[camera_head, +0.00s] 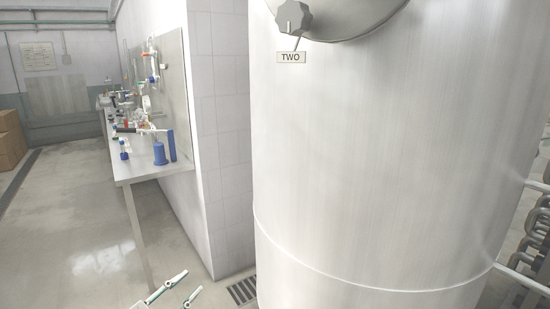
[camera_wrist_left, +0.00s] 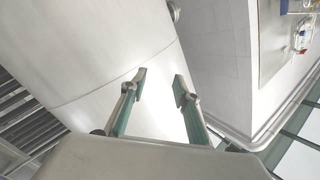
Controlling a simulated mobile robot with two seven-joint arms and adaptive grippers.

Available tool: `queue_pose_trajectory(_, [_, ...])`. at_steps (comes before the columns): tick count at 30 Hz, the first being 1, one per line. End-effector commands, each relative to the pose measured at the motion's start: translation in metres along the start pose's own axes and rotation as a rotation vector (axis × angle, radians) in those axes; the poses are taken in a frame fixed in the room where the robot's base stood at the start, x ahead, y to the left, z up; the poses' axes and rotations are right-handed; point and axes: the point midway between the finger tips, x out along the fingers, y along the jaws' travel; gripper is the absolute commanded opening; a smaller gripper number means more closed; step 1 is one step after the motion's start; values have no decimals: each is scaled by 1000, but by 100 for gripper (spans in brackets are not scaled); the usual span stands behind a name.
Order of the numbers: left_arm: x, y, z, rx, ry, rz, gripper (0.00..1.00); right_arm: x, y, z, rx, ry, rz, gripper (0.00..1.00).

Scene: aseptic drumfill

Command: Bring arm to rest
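My left gripper (camera_head: 178,292) shows at the bottom edge of the head view, low in front of the floor and left of the big tank. In the left wrist view my left gripper (camera_wrist_left: 159,88) has its two green-grey fingers spread apart, with nothing between them. The tank wall lies beyond the fingertips. Most of my left arm is out of the head view. My right gripper is in neither view.
A large steel tank (camera_head: 375,170) with a knob (camera_head: 293,17) and a tag "TWO" (camera_head: 291,57) fills the right. A steel bench (camera_head: 145,168) with lab glassware stands along the white wall (camera_head: 222,130). Cardboard boxes (camera_head: 11,140) stand far left. The floor (camera_head: 75,230) at left is clear.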

Motion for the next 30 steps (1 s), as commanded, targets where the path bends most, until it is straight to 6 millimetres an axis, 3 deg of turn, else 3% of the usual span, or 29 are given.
queue_pose_trajectory(1, [-23,19,23,-21,-63,9,31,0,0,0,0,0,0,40])
queue_pose_trajectory(3, [-52,41,51,-39,-146,19,31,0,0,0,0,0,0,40])
queue_pose_trajectory(9, [-144,99,115,-78,-377,71,31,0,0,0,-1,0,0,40])
queue_pose_trajectory(15, [-217,140,147,-97,-538,132,31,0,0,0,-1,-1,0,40])
queue_pose_trajectory(22, [-288,175,166,-110,-680,203,31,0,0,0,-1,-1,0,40])
queue_pose_trajectory(23, [-294,179,167,-116,-692,208,31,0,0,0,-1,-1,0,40])
queue_pose_trajectory(30, [-266,213,142,-277,-667,122,31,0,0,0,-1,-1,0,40])
